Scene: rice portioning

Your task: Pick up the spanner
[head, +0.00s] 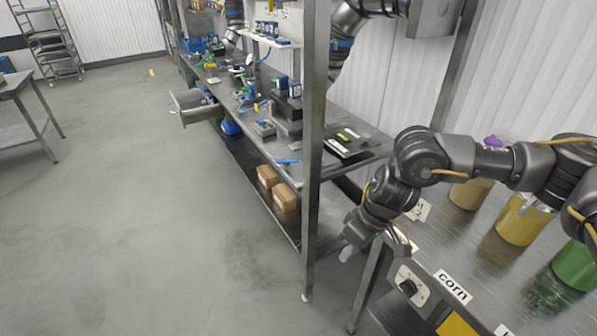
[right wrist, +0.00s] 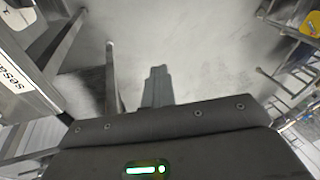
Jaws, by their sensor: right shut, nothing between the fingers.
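I cannot make out a spanner for certain in either view. A small blue item (head: 287,161) lies at the front edge of the long metal workbench (head: 222,88), but it is too small to tell what it is. My right gripper (head: 346,254) hangs low past the left end of the nearer metal table, beside a shelf post. In the right wrist view its fingers (right wrist: 157,88) are together, with nothing between them and grey floor beyond. My left gripper is not in view.
The nearer table (head: 456,240) holds a tan jar (head: 470,193), a yellow jar (head: 523,222) and a green jar (head: 575,266), with a "corn" label (head: 453,287) on its edge. A metal post (head: 314,130) stands close to my right gripper. Cardboard boxes (head: 283,198) sit low.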

